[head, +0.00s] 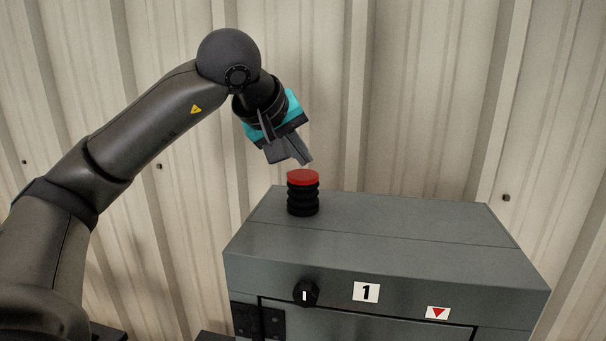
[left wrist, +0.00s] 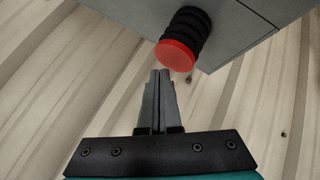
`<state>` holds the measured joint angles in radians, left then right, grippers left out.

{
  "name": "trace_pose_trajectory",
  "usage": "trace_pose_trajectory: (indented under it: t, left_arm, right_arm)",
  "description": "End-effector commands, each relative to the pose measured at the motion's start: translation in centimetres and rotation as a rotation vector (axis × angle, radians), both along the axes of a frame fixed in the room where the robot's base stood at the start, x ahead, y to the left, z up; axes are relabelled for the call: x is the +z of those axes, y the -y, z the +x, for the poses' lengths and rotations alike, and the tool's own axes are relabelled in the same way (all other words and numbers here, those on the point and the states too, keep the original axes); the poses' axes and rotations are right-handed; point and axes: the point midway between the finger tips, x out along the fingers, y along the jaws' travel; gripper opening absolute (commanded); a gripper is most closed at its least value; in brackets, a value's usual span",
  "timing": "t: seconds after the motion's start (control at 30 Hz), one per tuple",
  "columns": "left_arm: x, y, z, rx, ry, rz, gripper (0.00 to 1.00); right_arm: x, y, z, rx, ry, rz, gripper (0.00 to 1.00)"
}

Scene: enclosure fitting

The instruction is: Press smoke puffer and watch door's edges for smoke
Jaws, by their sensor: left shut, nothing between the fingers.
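The smoke puffer (head: 303,196) is a black ribbed bellows with a red top, standing upright on top of the grey enclosure (head: 400,222). It also shows in the left wrist view (left wrist: 187,37). My left gripper (head: 306,161) is shut and empty, just above the puffer's red top; in the left wrist view its closed fingertips (left wrist: 160,73) appear apart from the red top. Only the upper strip of the door (head: 350,325) shows at the bottom of the head view, with a dark seam along its top edge. No smoke is visible there. My right gripper is not in view.
A black knob (head: 306,293), a label with 1 (head: 366,292) and a red triangle label (head: 438,312) are on the enclosure front. A black hinge (head: 273,322) is at the door's upper left. A corrugated wall (head: 420,90) stands behind. The enclosure top right of the puffer is clear.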

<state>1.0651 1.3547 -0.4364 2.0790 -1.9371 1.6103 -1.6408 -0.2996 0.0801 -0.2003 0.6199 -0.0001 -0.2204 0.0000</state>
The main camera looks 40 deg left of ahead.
Motion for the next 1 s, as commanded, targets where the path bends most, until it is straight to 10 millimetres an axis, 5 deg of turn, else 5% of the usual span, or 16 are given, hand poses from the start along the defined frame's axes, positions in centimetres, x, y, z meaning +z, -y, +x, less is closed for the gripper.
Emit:
trace_pose_trajectory:
  t: [1.0]
  left_arm:
    - [-0.91,0.01,0.00,0.000,0.000,0.000,0.00]
  right_arm:
    - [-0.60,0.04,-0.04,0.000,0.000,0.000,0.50]
